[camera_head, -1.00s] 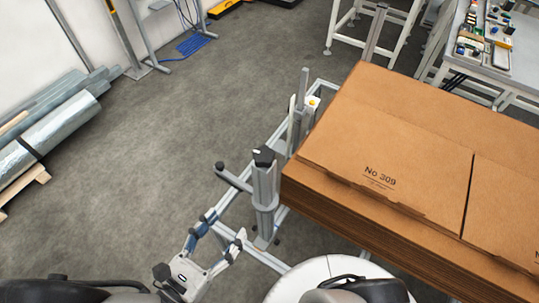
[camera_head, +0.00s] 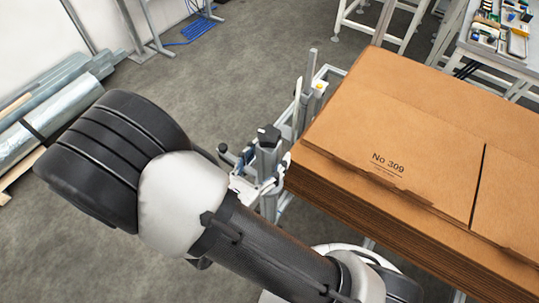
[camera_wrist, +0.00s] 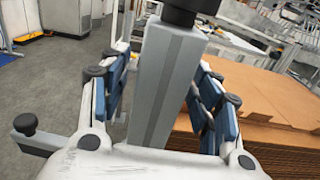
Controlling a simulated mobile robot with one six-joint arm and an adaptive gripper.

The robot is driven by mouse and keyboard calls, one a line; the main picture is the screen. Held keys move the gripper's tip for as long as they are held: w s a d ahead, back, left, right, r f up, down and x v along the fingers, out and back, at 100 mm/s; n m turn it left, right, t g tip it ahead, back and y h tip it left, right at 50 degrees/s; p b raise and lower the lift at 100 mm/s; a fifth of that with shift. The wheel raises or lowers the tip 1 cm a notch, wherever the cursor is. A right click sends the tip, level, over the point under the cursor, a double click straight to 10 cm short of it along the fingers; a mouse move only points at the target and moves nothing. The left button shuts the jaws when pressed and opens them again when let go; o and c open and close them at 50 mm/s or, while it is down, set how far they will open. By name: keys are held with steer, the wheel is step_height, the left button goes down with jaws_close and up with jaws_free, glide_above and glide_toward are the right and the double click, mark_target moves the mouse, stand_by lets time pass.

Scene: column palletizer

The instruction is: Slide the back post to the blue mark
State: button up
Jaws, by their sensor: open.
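A grey upright post with a black cap (camera_head: 268,152) stands at the left corner of the cardboard stack. It also fills the middle of the wrist view (camera_wrist: 167,75). My gripper (camera_wrist: 160,92) is open, with its blue-padded fingers on either side of this post. In the head view my gripper (camera_head: 246,176) is partly hidden by my arm. A second, thinner post (camera_head: 309,75) stands farther back on the same frame. I cannot tell which one is the back post. I cannot make out a blue mark.
The brown cardboard stack (camera_head: 400,135) stands right beside the post. A side lever with a black knob (camera_wrist: 27,125) sticks out left of the post. A workbench (camera_head: 505,58) is at the upper right, and wrapped rolls (camera_head: 60,105) lie at the left. Grey floor between is clear.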

steer(key=shift+w+d, duration=0.15)
steer(key=shift+w, duration=0.1)
steer(key=shift+c, duration=0.5)
jaws_close()
